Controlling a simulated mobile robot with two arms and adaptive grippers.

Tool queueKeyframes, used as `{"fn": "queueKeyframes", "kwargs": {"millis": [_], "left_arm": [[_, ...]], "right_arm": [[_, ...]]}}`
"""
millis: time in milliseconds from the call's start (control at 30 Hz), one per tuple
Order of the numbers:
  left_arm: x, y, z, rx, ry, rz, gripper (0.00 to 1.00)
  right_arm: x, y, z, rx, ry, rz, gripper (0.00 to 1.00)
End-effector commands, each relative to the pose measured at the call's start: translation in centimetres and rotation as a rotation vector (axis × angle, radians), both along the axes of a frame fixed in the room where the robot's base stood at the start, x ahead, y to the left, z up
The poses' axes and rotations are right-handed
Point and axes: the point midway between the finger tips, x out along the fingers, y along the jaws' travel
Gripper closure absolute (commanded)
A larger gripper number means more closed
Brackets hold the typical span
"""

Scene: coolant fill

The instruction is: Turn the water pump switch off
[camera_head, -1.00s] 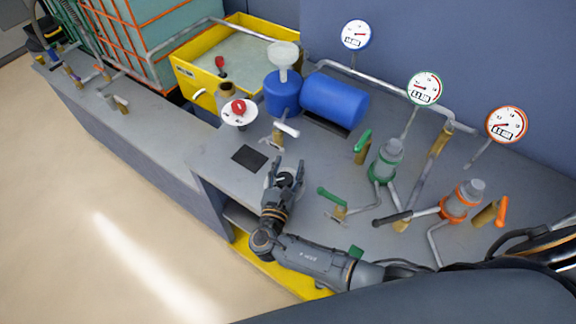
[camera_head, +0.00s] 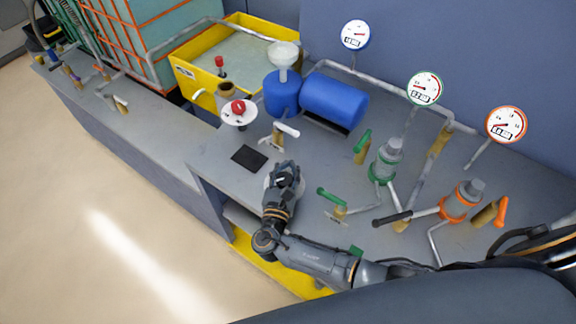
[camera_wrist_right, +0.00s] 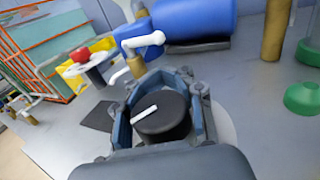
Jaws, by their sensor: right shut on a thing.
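The water pump switch is a black round knob (camera_wrist_right: 161,117) with a white pointer line, on a pale round base (camera_wrist_right: 222,125) on the grey bench. In the right wrist view the pointer slants, from lower left to upper right. My right gripper (camera_head: 285,174) is over the knob at the bench's front part. Its fingers (camera_wrist_right: 160,92) are closed around the knob's sides. In the head view the fingers hide most of the knob. My left gripper is not in view.
A white-handled valve (camera_head: 286,130) and a black square (camera_head: 249,158) lie just beyond the gripper. A green-handled valve (camera_head: 331,197) is close on the right. The blue tank (camera_head: 335,99), gauges (camera_head: 423,88) and pipes stand farther back. The floor at left is clear.

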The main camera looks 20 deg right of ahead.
Motion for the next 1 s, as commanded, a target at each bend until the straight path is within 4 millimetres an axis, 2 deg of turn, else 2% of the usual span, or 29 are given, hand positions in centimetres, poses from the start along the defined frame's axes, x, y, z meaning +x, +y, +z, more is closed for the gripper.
{"fn": "queueKeyframes", "kwargs": {"millis": [267,467,1000], "left_arm": [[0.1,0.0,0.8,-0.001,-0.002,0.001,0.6],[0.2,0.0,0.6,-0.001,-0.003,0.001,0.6],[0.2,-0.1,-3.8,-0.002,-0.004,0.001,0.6]], "right_arm": [[-0.1,0.7,-0.2,0.002,0.007,0.172,1.0],[0.0,1.3,-0.5,0.001,0.008,0.353,1.0],[0.0,2.9,-0.9,0.003,0.009,0.763,1.0]]}}
